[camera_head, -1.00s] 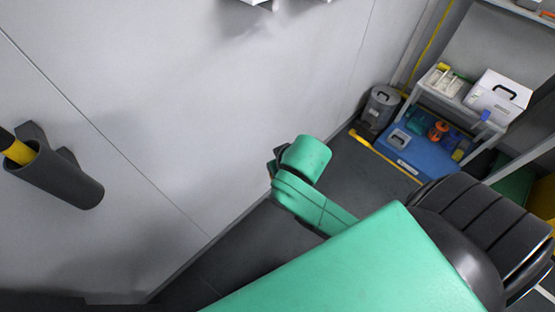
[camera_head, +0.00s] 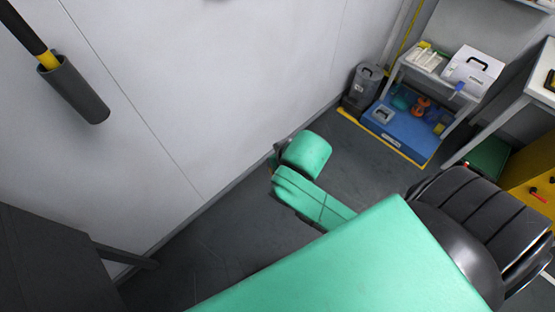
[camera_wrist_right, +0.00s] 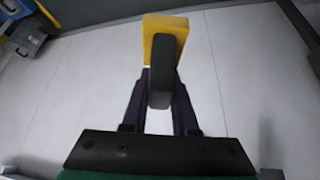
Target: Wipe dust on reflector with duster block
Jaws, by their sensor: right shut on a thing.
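In the right wrist view my right gripper (camera_wrist_right: 160,88) is shut on the duster block, a yellow slab (camera_wrist_right: 171,28) with a dark grey body (camera_wrist_right: 164,62). The block stands out past the fingertips, with pale wall panels behind it. I see no surface touching it. In the head view my own green arm links cover the lower middle, and no gripper fingers show. My left gripper is in neither view. I cannot make out the reflector or any dust.
A dark tube holder (camera_head: 76,90) with a yellow-and-black handle is on the left wall. A dark grey furniture piece (camera_head: 45,262) is at lower left. Some dark floor is clear.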

